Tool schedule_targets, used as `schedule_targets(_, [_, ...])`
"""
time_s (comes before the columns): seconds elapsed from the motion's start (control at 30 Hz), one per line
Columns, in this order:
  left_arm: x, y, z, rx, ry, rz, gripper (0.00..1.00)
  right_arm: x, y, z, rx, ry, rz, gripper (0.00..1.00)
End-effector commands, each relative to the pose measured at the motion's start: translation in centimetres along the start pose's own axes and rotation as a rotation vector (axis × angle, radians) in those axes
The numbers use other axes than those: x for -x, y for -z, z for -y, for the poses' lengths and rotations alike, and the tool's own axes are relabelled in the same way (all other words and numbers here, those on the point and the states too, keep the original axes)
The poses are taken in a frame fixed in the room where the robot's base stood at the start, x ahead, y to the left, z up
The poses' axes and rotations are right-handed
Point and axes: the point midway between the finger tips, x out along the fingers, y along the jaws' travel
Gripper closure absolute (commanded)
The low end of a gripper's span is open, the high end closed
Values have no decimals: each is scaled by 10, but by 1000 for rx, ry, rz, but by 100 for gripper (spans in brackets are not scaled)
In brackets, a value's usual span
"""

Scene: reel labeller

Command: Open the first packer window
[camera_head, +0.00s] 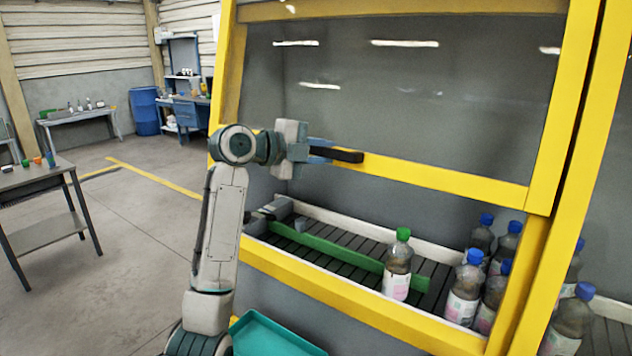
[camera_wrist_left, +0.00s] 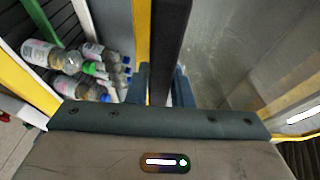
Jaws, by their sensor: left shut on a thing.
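The packer window (camera_head: 400,95) is a grey see-through pane in a yellow frame. Its lower yellow bar (camera_head: 440,178) stands well above the sill, leaving an open gap below it. A black handle (camera_head: 347,156) is on this bar. My left gripper (camera_head: 320,150) is shut on the handle. In the left wrist view the handle (camera_wrist_left: 170,40) runs between the two fingers of the gripper (camera_wrist_left: 163,86). The fingers partly hide the handle. My right gripper is in neither view.
Behind the gap, a green-capped bottle (camera_head: 397,268) stands by a green rail (camera_head: 330,250) on a slatted conveyor. Several blue-capped bottles (camera_head: 463,290) stand to its right. A yellow sill (camera_head: 330,292) crosses in front. A teal tray (camera_head: 275,335) is below. Open floor (camera_head: 130,260) lies left.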

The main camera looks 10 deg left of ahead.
Motion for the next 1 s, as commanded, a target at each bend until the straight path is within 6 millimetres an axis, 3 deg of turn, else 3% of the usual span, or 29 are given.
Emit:
schedule_targets(0.03, [1, 0, 15, -3, 6, 1, 100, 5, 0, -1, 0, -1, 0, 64])
schedule_targets(0.23, [1, 0, 37, -2, 4, 2, 100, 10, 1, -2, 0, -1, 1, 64])
schedule_targets(0.73, [0, 0, 42, -1, 2, 1, 100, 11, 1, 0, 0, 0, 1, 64])
schedule_targets(0.77, [0, 0, 42, -1, 2, 1, 76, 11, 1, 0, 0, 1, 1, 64])
schedule_targets(0.83, [0, 0, 42, -1, 1, 1, 62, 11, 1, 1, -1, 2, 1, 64])
schedule_targets(0.87, [0, 0, 42, -1, 1, 1, 58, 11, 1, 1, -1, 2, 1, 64])
schedule_targets(1.0, [0, 0, 42, 0, 0, 1, 58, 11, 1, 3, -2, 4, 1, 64])
